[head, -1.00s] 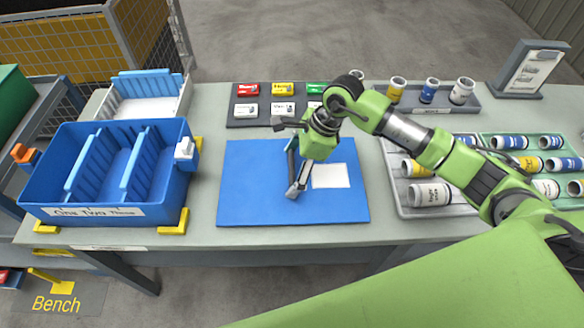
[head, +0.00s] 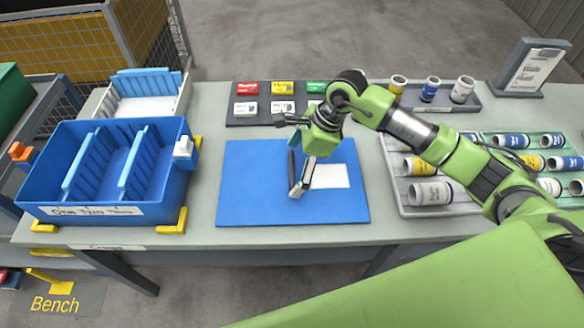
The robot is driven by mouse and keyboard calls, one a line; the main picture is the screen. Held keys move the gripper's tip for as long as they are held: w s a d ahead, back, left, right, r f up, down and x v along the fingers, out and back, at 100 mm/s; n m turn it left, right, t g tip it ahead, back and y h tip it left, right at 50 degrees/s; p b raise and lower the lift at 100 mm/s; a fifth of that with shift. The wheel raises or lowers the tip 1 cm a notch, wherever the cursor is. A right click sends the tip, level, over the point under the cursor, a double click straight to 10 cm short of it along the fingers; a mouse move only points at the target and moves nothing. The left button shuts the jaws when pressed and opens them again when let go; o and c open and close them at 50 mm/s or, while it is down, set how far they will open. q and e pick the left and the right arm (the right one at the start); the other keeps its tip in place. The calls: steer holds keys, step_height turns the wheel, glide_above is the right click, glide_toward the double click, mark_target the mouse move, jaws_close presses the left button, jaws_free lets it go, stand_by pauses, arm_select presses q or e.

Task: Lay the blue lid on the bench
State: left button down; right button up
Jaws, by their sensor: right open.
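The blue lid (head: 255,185) is a flat blue panel with a white label (head: 330,176). It appears to lie flat on the grey bench (head: 250,236), in the middle. My right gripper (head: 295,186) is over the middle of the lid, left of the label, fingers pointing down. Its jaws are open with nothing visible between them. I cannot tell whether the fingertips touch the lid. My left gripper is not in view.
A blue divided crate (head: 85,211) with yellow corner brackets stands on the left, a white-and-blue bin (head: 146,107) behind it. A dark tray (head: 236,120) of small boxes is behind the lid. Trays of cans (head: 405,211) fill the right. A sign (head: 530,68) stands back right.

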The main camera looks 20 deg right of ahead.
steer(key=v, duration=1.1)
steer(key=shift+f, duration=0.1)
